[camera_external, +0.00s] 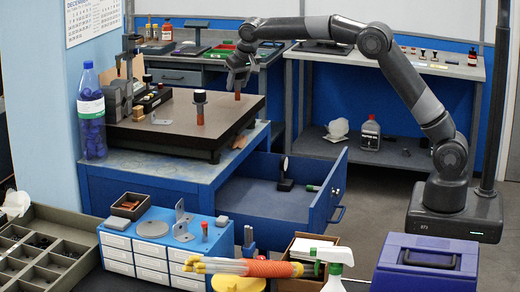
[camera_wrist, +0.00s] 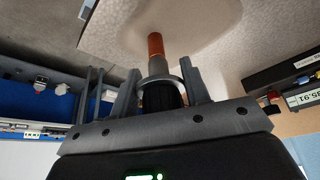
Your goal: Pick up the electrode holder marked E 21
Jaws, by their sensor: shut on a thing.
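My gripper (camera_external: 240,65) is over the back right part of the brown surface plate (camera_external: 160,132). In the wrist view its two fingers (camera_wrist: 161,88) are shut around the black body of an electrode holder (camera_wrist: 155,44), which has a grey collar and a copper-coloured rod. The rod of this held holder (camera_external: 237,85) also shows below my gripper in the external view, pointing down. I cannot tell whether its lower end touches the plate. Another holder (camera_external: 200,115), black-topped with a copper-coloured rod, stands upright near the plate's middle. No E 21 mark is readable on either.
A grey block stack (camera_external: 118,95) and a rack of dark items (camera_external: 152,97) stand at the plate's left. A blue drawer (camera_external: 325,195) hangs open at the front right. A bottle with blue contents (camera_external: 91,115) stands beside the plate. The plate's front is mostly clear.

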